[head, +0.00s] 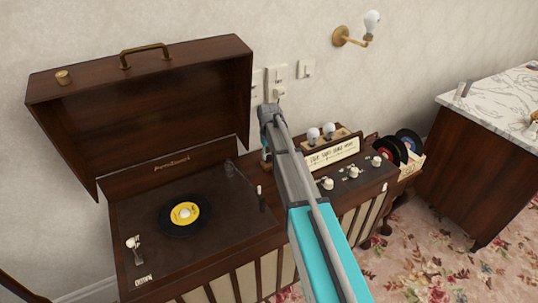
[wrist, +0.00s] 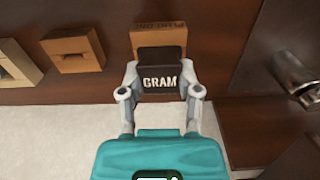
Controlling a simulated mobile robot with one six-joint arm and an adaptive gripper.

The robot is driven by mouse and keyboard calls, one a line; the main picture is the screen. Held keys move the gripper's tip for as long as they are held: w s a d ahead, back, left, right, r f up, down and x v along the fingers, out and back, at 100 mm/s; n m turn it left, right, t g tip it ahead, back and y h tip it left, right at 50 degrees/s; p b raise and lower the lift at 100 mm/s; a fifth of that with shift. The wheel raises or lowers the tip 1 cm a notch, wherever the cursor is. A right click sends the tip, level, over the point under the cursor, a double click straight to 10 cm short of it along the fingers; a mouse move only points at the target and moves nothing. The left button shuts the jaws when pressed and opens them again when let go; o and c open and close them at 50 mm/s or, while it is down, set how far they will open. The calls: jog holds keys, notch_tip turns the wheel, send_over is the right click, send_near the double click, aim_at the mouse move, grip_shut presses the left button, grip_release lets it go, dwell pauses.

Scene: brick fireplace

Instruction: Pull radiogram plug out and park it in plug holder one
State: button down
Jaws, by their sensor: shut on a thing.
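The radiogram (head: 190,240) stands against the wall with its lid up. My gripper (wrist: 160,82) is shut on the dark radiogram plug (wrist: 159,72), which is marked GRAM, with one finger on each side. A light wooden block (wrist: 158,35) with partly hidden lettering lies directly beyond the plug in the wrist view; it looks like a plug holder. The plug overlaps it there, and I cannot tell whether it is seated in it. In the head view my gripper (head: 266,152) is low behind the radiogram's middle, mostly hidden by my arm.
Another wooden block (wrist: 73,50) with a slot is to the left in the wrist view. A shiny metal part (wrist: 295,75) is at right. White wall switches (head: 277,82) are above. Bulbs on a stand (head: 321,134), control knobs (head: 353,172) and a record box (head: 405,165) are to the right.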

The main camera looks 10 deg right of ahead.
jog(key=shift+f+b, duration=0.75)
jog(key=shift+f, duration=0.05)
jog(key=shift+c, duration=1.1)
grip_release()
jog(key=shift+r, duration=0.1)
